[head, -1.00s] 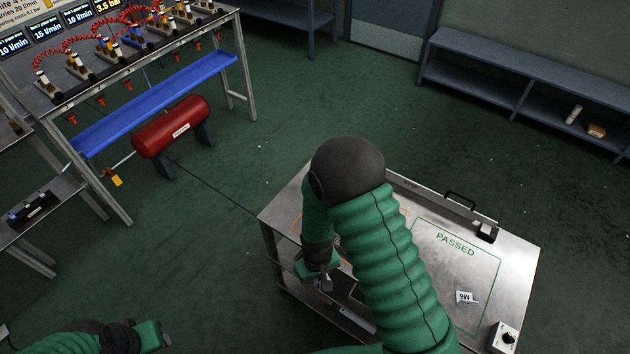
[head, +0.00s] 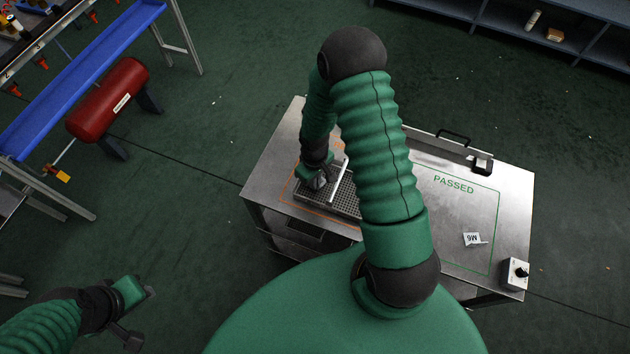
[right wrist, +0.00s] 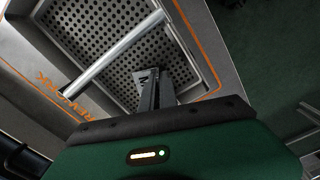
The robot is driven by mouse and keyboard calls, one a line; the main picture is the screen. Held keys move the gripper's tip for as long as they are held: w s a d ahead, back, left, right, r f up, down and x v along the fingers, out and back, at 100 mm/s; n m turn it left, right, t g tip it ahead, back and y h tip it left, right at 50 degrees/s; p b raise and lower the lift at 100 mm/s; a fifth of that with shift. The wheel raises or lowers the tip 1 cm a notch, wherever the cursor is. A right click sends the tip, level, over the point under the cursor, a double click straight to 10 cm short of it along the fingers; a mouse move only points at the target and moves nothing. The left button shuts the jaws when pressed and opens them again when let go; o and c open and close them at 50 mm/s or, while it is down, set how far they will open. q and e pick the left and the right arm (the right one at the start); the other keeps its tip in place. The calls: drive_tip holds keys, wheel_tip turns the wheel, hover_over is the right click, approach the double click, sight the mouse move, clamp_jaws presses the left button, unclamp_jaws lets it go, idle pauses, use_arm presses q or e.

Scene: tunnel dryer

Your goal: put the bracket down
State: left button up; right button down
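My right gripper (head: 318,182) points down over a perforated tray (head: 343,199) in the orange-outlined area of the metal cart top. In the right wrist view its dark fingers (right wrist: 157,88) stand close together in front of the perforated floor of the tray (right wrist: 108,72). A pale metal bar (right wrist: 115,54) crosses the tray beside the fingers. My left gripper (head: 140,312) is low at the left, away from the cart, and its finger gap is unclear.
The cart top (head: 272,160) has a green PASSED outline with a small white M6 piece (head: 472,239) inside. A control box (head: 515,273) sits at the right corner, a raised rail (head: 440,152) along the back. A red tank (head: 108,100) and blue trough (head: 80,75) stand left.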

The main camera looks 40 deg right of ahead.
drive_tip(key=shift+w+f, duration=0.1)
drive_tip(key=shift+f, duration=0.2)
drive_tip(key=c, duration=2)
unclamp_jaws()
drive_tip(key=shift+d, duration=0.25)
drive_tip(key=shift+c, duration=0.2)
drive_tip(key=o, duration=0.4)
drive_tip(key=shift+d, duration=0.1)
drive_tip(key=shift+a, duration=0.2)
